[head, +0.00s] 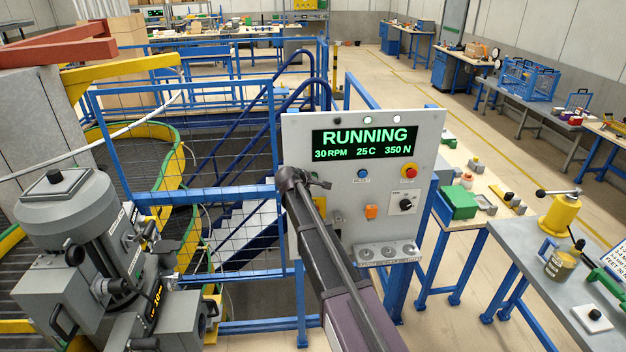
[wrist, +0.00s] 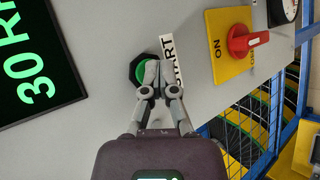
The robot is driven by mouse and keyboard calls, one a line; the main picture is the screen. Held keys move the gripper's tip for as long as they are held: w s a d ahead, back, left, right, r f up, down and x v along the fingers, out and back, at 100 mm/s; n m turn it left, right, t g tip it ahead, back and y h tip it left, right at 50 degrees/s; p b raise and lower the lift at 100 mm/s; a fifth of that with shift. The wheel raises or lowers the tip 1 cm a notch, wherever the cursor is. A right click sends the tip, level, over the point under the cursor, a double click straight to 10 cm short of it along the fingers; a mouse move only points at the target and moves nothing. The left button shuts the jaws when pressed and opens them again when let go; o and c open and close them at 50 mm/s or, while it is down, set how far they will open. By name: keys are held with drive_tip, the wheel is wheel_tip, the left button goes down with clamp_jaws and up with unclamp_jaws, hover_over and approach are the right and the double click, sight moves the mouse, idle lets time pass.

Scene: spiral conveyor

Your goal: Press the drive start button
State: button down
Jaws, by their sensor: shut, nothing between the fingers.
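The drive start button (wrist: 141,73) is a green button in a black collar, seen sideways in the wrist view beside a white START label (wrist: 168,50). My gripper (wrist: 153,73) is shut and empty, its fingertips over the right part of the green button. I cannot tell whether they press on it. In the head view my gripper (head: 294,180) is at the left side of the grey control panel (head: 330,225) and hides the button. The panel's display (head: 365,142) reads RUNNING, 30 RPM, 25 C, 350 N in green.
A red rotary switch (wrist: 248,41) is near my fingers. A grey machine (head: 75,240) stands left, a workbench (head: 545,300) right.

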drive_tip(key=shift+s, duration=0.1)
idle(0.3)
drive_tip(key=shift+s, duration=0.75)
drive_tip(key=shift+s+d, duration=0.1)
drive_tip(key=shift+s, duration=2.4)
drive_tip(key=s+d+f+m+g+y+b, duration=0.1)
drive_tip(key=s+d+f+m+g+b, duration=0.25)
drive_tip(key=s+f, duration=0.3)
drive_tip(key=s+d+f+m+g+b, duration=0.25)
drive_tip(key=s+d+f, duration=0.25)
drive_tip(key=s, duration=0.3)
drive_tip(key=s+f+m+g+y+b, duration=0.2)
drive_tip(key=s+f+m, duration=0.1)
drive_tip(key=s, duration=0.6)
drive_tip(key=s+f+m+g+y+b, duration=0.1)
drive_tip(key=s+f+m+y+b, duration=0.1)
drive_tip(key=s+f, duration=0.3)
drive_tip(key=s+m+y, duration=0.1)
drive_tip(key=s, duration=0.3)
drive_tip(key=shift+d+m+g+b, duration=0.35)
drive_tip(key=shift+m+g, duration=0.05)
